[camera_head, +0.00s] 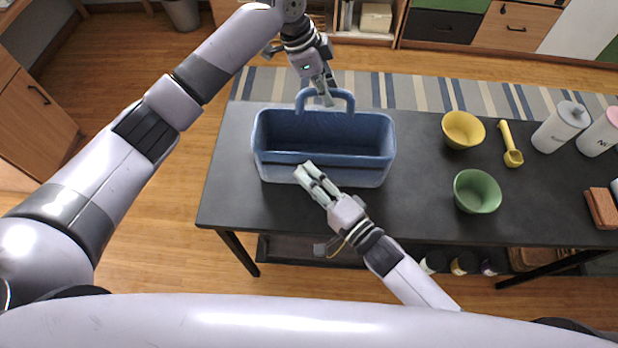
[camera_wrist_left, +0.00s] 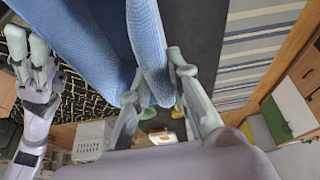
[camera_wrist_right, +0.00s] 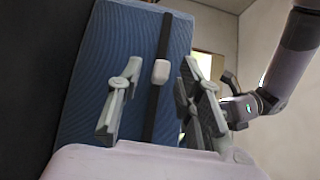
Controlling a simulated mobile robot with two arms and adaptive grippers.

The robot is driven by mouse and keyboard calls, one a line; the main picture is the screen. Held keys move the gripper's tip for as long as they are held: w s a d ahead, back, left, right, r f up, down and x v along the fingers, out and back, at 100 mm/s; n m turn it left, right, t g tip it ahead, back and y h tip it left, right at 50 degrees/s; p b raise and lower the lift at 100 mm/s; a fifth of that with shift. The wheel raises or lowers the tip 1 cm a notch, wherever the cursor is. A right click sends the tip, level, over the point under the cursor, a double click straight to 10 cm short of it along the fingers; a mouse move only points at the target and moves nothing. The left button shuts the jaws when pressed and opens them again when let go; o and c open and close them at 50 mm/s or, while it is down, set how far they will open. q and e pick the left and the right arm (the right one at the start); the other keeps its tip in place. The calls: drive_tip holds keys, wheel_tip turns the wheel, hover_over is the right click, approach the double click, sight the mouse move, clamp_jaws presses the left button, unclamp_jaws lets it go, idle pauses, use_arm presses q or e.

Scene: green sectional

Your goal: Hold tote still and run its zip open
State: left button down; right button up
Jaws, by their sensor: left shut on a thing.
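The blue tote (camera_head: 272,160) stands on the dark table, its handle loop (camera_head: 346,96) at its back edge. My left gripper (camera_head: 326,97) is shut on this handle, which also shows between its fingers in the left wrist view (camera_wrist_left: 148,45). My right gripper (camera_head: 308,172) is over the tote's near side, with its fingers apart. In the right wrist view a small pale zip pull (camera_wrist_right: 160,71) sits on a dark zip strip (camera_wrist_right: 165,35) across the blue fabric. The pull appears between the open fingers (camera_wrist_right: 158,95), with gaps on both sides.
On the dark table (camera_head: 410,205), right of the tote, are a yellow bowl (camera_head: 463,129), a green bowl (camera_head: 477,191), a yellow scoop (camera_head: 509,145), white canisters (camera_head: 561,127) and a brown block (camera_head: 601,208). Bare tabletop lies between the tote and the bowls.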

drive_tip(key=shift+c, duration=0.5)
clamp_jaws()
drive_tip(key=shift+a, duration=0.15)
idle(0.4)
